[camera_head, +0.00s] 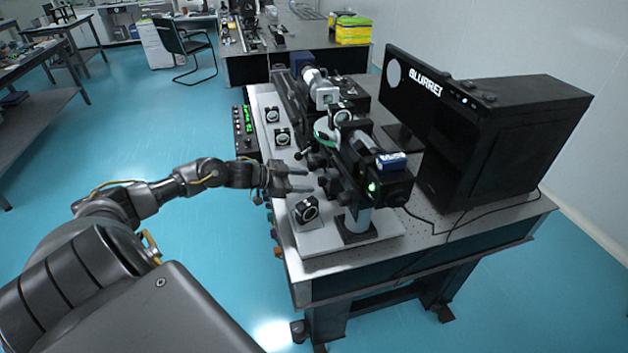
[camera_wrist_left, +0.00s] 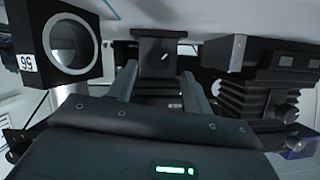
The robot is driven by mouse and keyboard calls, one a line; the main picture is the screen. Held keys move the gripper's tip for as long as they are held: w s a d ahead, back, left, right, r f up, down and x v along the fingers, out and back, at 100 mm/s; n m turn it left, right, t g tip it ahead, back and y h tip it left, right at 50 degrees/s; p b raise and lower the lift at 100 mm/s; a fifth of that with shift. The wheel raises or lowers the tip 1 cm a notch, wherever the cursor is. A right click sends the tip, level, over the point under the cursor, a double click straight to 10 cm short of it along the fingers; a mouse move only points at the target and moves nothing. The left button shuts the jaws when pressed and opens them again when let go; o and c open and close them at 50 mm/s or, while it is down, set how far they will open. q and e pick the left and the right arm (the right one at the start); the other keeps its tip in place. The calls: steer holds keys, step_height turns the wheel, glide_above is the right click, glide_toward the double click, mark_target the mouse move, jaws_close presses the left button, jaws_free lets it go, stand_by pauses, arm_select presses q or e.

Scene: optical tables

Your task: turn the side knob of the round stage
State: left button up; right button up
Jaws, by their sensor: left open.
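My left gripper (camera_head: 298,179) is open above the near left part of the optical table, its fingers pointing right toward the dark optical assembly (camera_head: 345,160). In the left wrist view the two fingers (camera_wrist_left: 160,82) stand apart, with a dark block with a small round hole (camera_wrist_left: 157,52) beyond and between them. A black square mount with a round opening (camera_head: 306,209) stands just nearer than the gripper. A similar mount, labelled 56 (camera_wrist_left: 70,42), shows left of the fingers in the wrist view. My right gripper is not in view.
The optical table (camera_head: 440,238) also bears a black monitor and case (camera_head: 500,135) at right. Small square mounts (camera_head: 282,137) stand along the left edge, beside a black control box with green displays (camera_head: 245,130). The blue floor (camera_head: 170,245) left of the table is clear.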

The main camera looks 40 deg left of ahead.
mark_target(322, 181)
arm_select(q)
steer(key=x, duration=0.4)
steer(key=shift+w+p, duration=0.1)
steer(key=shift+p, duration=0.25)
